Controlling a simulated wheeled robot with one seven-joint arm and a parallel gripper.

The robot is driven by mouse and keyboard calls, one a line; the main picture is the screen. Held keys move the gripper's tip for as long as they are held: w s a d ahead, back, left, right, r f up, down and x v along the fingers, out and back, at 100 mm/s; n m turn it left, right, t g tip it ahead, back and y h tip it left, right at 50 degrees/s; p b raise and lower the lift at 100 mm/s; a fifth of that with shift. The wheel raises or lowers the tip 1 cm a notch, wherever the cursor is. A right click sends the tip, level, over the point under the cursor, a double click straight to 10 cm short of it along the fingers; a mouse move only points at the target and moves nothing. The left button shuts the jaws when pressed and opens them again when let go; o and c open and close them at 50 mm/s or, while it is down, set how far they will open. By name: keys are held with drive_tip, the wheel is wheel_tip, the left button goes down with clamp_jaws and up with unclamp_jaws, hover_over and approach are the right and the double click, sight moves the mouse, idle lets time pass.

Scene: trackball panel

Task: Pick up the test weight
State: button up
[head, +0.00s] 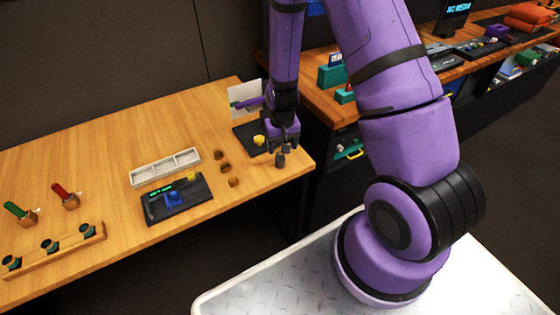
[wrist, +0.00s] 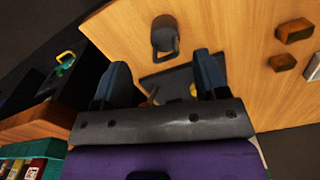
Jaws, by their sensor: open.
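The test weight, a small dark grey cylinder (head: 280,160) with a knob or handle on top, stands near the right corner of the wooden table. My gripper (head: 284,145) hangs pointing down just above and behind it. In the wrist view the weight (wrist: 163,36) lies beyond the fingertips, roughly in line with the gap between them. My gripper's two blue-grey fingers (wrist: 162,68) are spread apart with nothing held between them. I cannot tell the exact height between fingers and weight.
A dark panel with a yellow part (head: 257,140) lies close beside my gripper. Several small brown blocks (head: 226,168) sit to the left. A trackball panel (head: 176,200) and a pale three-part tray (head: 165,167) stand further left. The table edge is close on the right.

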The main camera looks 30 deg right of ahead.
sight(280, 158)
drive_tip(key=shift+w+a+f, duration=0.1)
drive_tip(key=shift+a+f, duration=0.05)
drive_tip(key=shift+f, duration=1.5)
drive_tip(key=shift+w+a+f, duration=0.1)
drive_tip(key=shift+f, duration=1.55)
drive_tip(key=c, duration=1.1)
drive_tip(key=shift+c, duration=0.2)
drive_tip(key=shift+r, duration=0.15)
